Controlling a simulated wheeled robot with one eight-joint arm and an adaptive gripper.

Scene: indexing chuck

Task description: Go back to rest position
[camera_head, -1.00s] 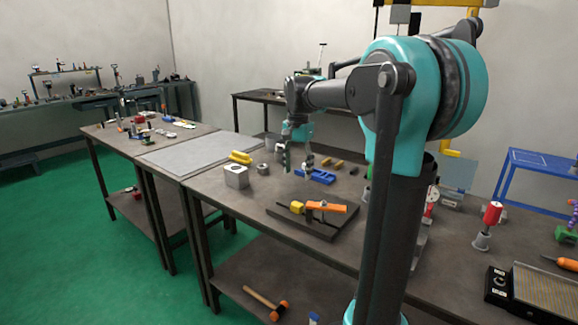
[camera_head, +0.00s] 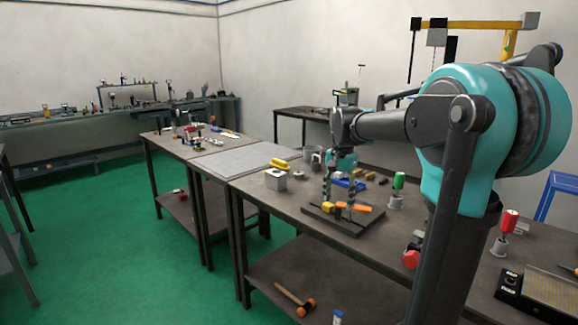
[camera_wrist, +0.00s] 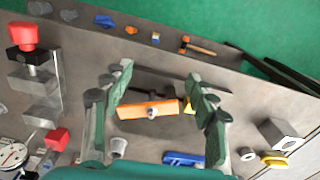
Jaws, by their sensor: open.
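My gripper (camera_head: 338,194) hangs open above the workbench (camera_head: 300,215), fingers pointing down. In the wrist view my gripper (camera_wrist: 157,105) has its two green-grey fingers spread wide apart with nothing held between them. Beyond the fingertips a dark base plate (camera_head: 325,222) carries an orange clamp bar (camera_head: 355,207) and a yellow block (camera_head: 328,208). The orange bar also shows in the wrist view (camera_wrist: 148,111), between the fingers. Whether the fingers touch the fixture is hard to tell, but the bar looks farther off than the tips.
A grey block with a hole (camera_head: 275,180), a yellow part (camera_head: 279,165) and a blue part (camera_head: 350,184) lie near the fixture. A green-handled tool (camera_head: 398,190) and a red-handled one (camera_head: 505,232) stand to the right. The grey mat (camera_head: 240,158) is clear.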

